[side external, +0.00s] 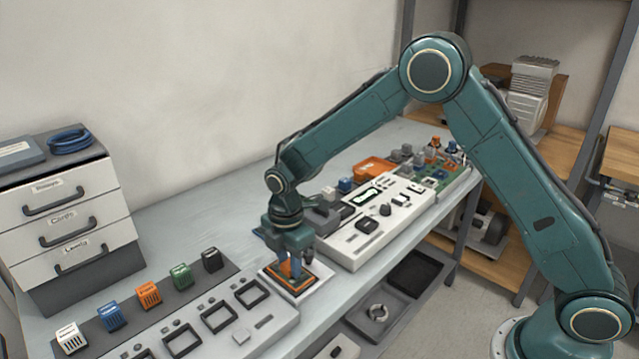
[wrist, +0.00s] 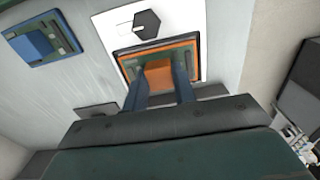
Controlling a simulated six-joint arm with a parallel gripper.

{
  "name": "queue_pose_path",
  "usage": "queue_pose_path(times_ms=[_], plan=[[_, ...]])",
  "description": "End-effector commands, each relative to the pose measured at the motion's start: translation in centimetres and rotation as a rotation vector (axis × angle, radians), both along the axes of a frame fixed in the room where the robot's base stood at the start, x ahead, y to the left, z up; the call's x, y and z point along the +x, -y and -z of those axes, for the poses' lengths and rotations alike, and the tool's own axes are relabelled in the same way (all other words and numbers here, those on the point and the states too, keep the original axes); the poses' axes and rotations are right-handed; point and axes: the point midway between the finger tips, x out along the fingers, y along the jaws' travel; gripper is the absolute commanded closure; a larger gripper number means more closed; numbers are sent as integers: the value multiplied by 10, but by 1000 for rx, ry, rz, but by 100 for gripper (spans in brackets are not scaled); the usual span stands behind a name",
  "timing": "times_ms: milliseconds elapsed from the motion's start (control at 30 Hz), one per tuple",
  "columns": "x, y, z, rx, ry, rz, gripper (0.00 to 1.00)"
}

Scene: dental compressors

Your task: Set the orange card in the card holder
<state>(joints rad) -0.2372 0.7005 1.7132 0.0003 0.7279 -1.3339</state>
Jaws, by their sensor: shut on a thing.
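The orange card (wrist: 190,53) has an orange edge, a dark board and a raised orange block. In the side view the card (side external: 301,287) is at the white card holder (side external: 281,286) near the table's front edge. My gripper (side external: 290,272) points down and is shut on the card's block. In the wrist view, my gripper's two blue fingers (wrist: 160,74) stand on either side of the block. The white holder (wrist: 117,26), with a dark hexagonal knob (wrist: 146,24), shows around the card's far side. I cannot tell whether the card rests fully in it.
A blue card (wrist: 42,38) lies on the table left of the holder in the wrist view. A white panel with square frames (side external: 220,317) is left of the holder, and a white console (side external: 375,220) is right. Labelled blocks (side external: 148,294) stand behind the panel. Drawers (side external: 70,215) stand far left.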

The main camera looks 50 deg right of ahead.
Motion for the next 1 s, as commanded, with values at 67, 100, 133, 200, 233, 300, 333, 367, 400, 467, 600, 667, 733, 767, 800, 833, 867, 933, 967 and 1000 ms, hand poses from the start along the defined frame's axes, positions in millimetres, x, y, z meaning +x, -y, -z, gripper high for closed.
queue_pose_path(times_ms=[67, 100, 133, 200, 233, 300, 333, 367, 400, 467, 600, 667, 733, 767, 800, 833, 867, 933, 967, 1000], plan=[[0, 0, 0, 0, 0, 0, 97], [0, 0, 0, 0, 0, 0, 97], [0, 0, 0, 0, 0, 0, 97], [0, 0, 0, 0, 0, 0, 97], [0, 0, 0, 0, 0, 0, 97], [0, 0, 0, 0, 0, 0, 97], [0, 0, 0, 0, 0, 0, 97], [0, 0, 0, 0, 0, 0, 97], [0, 0, 1, 0, 0, 0, 97], [0, 0, 1, 0, 0, 0, 97], [0, 0, 3, 0, 0, 0, 97], [0, 0, 4, 0, 0, 0, 97], [0, 0, 4, 0, 0, 0, 97], [0, 0, 4, 0, 0, 0, 97], [0, 0, 4, 0, 0, 0, 97], [0, 0, 4, 0, 0, 0, 97], [0, 0, 4, 0, 0, 0, 72], [0, 0, 4, 0, 0, 0, 58], [0, 0, 4, 0, 0, 0, 52], [0, 0, 4, 0, 0, 0, 48]])
